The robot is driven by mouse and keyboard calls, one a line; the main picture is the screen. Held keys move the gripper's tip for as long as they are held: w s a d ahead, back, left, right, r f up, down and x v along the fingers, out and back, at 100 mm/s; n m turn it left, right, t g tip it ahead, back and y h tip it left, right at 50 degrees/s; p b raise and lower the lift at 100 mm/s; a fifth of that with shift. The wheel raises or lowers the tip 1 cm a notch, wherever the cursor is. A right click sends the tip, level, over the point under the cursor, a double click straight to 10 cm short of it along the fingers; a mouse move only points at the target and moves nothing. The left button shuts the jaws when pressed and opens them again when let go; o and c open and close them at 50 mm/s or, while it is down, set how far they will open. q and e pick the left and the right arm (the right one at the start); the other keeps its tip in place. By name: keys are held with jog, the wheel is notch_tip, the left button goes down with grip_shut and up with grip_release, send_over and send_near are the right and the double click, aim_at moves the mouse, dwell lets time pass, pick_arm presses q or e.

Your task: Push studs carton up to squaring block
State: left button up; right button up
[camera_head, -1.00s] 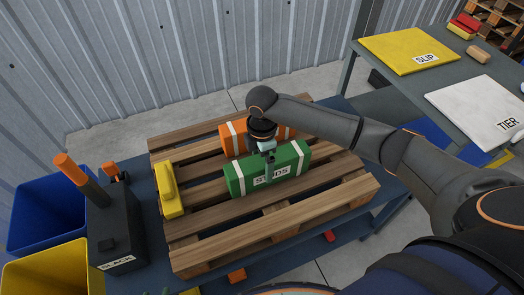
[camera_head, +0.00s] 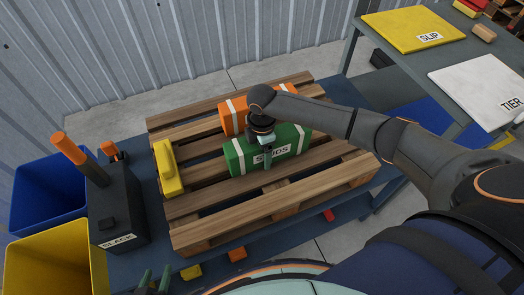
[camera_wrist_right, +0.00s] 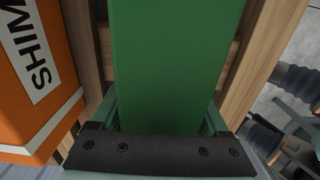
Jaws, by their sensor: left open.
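The green studs carton (camera_head: 240,157), with white bands, stands upright on the slatted pallet (camera_head: 225,236). The yellow squaring block (camera_head: 167,168) is at the pallet's left side, with a clear gap between it and the carton's left end. My right gripper (camera_head: 266,157) reaches down over the middle of the carton, one finger across its label. In the right wrist view the carton (camera_wrist_right: 178,60) fills the space between the fingers, which look shut on its two sides. My left gripper (camera_head: 155,281) shows only its fingertips at the bottom edge, open and empty.
An orange carton (camera_head: 230,118) stands close behind the green one; its SHIM label shows in the wrist view (camera_wrist_right: 40,75). A black SLACK box (camera_head: 118,215) and blue and yellow bins stand left. The pallet's front slats are bare.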

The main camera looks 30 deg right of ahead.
grip_shut()
dwell(0.4)
pick_arm(q)
jog(key=shift+r, duration=0.15)
